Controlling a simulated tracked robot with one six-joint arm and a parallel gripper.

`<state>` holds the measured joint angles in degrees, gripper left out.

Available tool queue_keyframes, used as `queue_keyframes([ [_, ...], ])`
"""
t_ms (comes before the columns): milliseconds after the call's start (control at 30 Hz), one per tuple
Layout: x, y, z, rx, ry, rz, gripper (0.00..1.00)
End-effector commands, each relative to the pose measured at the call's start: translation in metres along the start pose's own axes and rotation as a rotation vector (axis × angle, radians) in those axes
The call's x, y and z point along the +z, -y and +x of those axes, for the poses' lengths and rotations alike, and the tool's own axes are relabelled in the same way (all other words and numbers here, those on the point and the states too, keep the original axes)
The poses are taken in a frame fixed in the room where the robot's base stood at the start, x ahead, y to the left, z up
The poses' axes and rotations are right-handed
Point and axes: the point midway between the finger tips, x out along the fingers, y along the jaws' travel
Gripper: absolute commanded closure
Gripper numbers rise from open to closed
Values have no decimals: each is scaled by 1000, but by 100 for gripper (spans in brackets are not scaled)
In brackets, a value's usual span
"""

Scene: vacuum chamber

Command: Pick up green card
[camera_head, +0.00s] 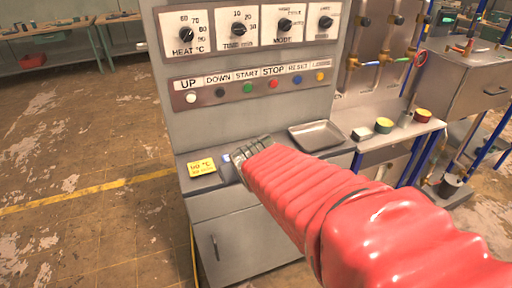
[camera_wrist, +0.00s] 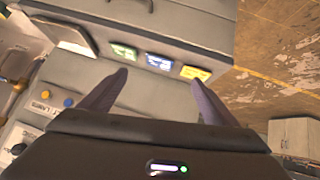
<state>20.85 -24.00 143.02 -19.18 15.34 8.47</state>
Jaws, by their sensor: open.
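The green card (camera_wrist: 124,51) lies on the grey counter ledge, at the left end of a row of three cards in the wrist view. A blue card (camera_wrist: 158,62) is in the middle and a yellow card (camera_wrist: 195,73) is at the right. My gripper (camera_wrist: 160,78) is open and empty, its two fingers apart, with the blue card nearly between the fingertips in the picture. The green card is beyond the left fingertip. In the head view my gripper (camera_head: 243,150) is over the ledge and hides the green card; the yellow card (camera_head: 202,167) shows to its left.
A control panel (camera_head: 250,90) with knobs and coloured buttons rises behind the ledge. A metal tray (camera_head: 316,134) lies to the right of my gripper. Further right, a side bench holds a green-topped tin (camera_head: 384,125) and other small items. Open floor lies left.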

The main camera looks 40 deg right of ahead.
Motion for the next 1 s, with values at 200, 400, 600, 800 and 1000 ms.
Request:
queue_keyframes([
  [200, -7, -56, 52, 58, -101, 21, 8],
  [400, 0, -94, 88, 46, -192, 40, 8],
  [600, 19, -122, 115, -15, -280, 81, 8],
  [800, 38, -134, 126, -89, -354, 132, 8],
  [1000, 42, -136, 127, -119, -381, 149, 8],
])
